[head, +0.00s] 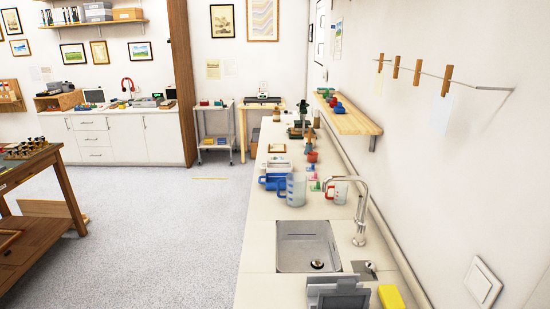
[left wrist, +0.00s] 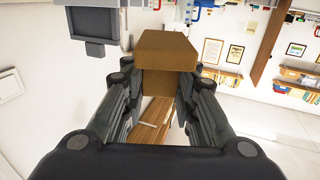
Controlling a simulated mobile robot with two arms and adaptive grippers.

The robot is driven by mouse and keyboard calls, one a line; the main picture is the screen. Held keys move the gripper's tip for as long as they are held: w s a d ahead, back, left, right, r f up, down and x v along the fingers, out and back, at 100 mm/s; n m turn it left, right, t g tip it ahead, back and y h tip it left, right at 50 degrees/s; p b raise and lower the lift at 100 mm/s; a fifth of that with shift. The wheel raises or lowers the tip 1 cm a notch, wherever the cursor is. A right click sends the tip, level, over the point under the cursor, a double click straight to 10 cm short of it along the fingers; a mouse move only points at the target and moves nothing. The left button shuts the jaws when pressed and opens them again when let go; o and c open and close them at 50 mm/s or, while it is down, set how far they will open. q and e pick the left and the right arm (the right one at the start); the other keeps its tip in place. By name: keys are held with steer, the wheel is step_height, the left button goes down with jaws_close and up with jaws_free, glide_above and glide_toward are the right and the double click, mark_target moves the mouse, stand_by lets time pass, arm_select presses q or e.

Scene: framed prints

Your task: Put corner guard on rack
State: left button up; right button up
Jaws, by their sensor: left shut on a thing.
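A brown, cardboard-coloured block (left wrist: 166,48), which I take to be the corner guard, is between the fingers of my left gripper (left wrist: 160,85) in the left wrist view. The gripper is shut on it, with one finger on each side. Its far side is hidden. Neither gripper nor the block shows in the head view. A grey slotted holder (head: 338,294) stands at the near end of the counter in the head view, partly cut off by the lower edge. I cannot tell whether it is the rack.
The long counter (head: 258,227) holds a sink (head: 307,247), a tap (head: 359,205), measuring jugs (head: 296,189) and a yellow block (head: 390,297). A wooden wall shelf (head: 352,121) juts out above it. A wooden table (head: 40,180) stands left. The grey floor (head: 175,235) between is clear.

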arm_select(q)
steer(key=s+a+r+n+y, duration=0.2)
steer(key=s+a+r+y, duration=0.1)
steer(key=a, duration=0.5)
steer(key=s+a+r+n+t+y, duration=0.1)
steer(key=s+a+r+y, duration=0.1)
steer(key=s+a+r, duration=0.2)
steer(key=a+r, duration=0.1)
steer(key=a, duration=0.2)
steer(key=shift+a+n+y, duration=0.4)
